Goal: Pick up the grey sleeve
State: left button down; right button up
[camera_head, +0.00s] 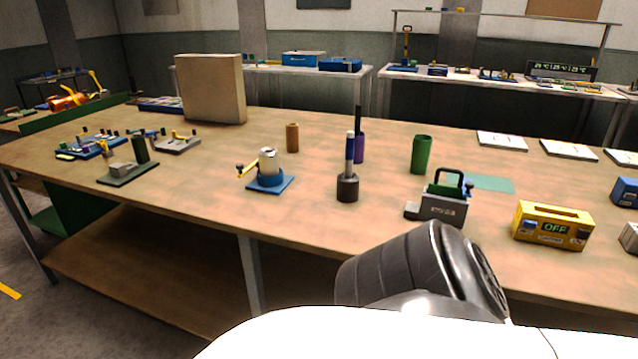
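A pale grey-white sleeve (268,162) stands upright on a blue square base (271,184), with a yellow lever clamp (250,168) at its left side. Neither of my grippers shows. A dark grey link of my own arm fills the lower middle, in front of the table edge.
On the wooden table (215,180) stand a brown cylinder (292,138), a purple cylinder (359,148) and a green cylinder (421,155). A tan block (212,90) stands at the back.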

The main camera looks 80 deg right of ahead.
aim_at(453, 213)
jog(key=i, duration=0.75)
jog(key=z, duration=2.45)
